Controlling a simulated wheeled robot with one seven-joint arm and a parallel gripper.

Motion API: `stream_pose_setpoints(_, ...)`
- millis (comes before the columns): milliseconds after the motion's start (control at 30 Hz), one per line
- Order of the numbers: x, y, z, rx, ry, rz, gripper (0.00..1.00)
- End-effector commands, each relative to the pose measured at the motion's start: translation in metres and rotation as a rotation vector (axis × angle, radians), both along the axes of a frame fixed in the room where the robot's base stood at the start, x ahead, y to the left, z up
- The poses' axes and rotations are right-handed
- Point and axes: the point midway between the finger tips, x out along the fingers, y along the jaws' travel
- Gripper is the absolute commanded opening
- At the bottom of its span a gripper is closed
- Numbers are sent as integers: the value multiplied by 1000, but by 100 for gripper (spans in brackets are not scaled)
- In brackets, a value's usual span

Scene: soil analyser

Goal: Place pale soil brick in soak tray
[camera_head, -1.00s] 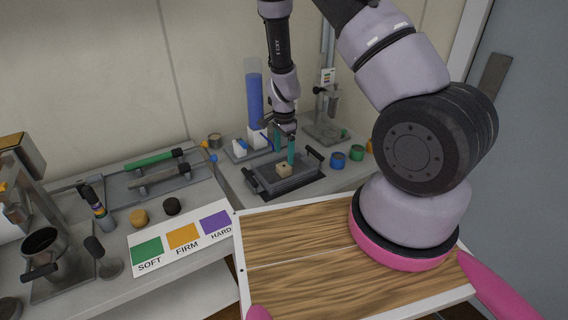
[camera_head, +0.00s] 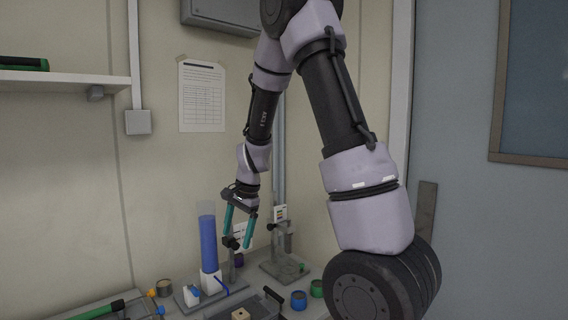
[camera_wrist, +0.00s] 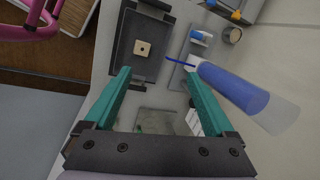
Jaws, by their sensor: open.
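The pale soil brick (camera_head: 240,314) is a small tan block with a dark hole in its top. In the wrist view the brick (camera_wrist: 142,48) lies inside the dark grey soak tray (camera_wrist: 127,75), apart from the tray's walls. The tray (camera_head: 262,309) is cut off by the bottom edge of the head view. My gripper (camera_head: 238,244) has teal fingers, spread apart with nothing between them. It is raised above and beyond the tray. In the wrist view the gripper (camera_wrist: 158,78) shows both fingers wide apart, and the brick is clear of them.
A blue-filled cylinder (camera_head: 208,243) stands left of my gripper, close to it in the wrist view. A grey stand (camera_head: 283,262) is at the right. Blue (camera_head: 299,300) and green (camera_head: 317,288) pots sit near the tray. Above the counter there is open air.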

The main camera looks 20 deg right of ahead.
Motion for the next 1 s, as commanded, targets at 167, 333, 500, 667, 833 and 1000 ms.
stream_pose_setpoints(167,-32,-13,88,37,-143,137,89)
stream_pose_setpoints(333,-75,-27,153,15,-282,271,89)
stream_pose_setpoints(500,-127,-42,201,-62,-416,398,89)
stream_pose_setpoints(667,-172,-53,227,-164,-515,493,89)
stream_pose_setpoints(833,-200,-59,236,-243,-567,549,89)
stream_pose_setpoints(1000,-207,-61,238,-266,-577,565,89)
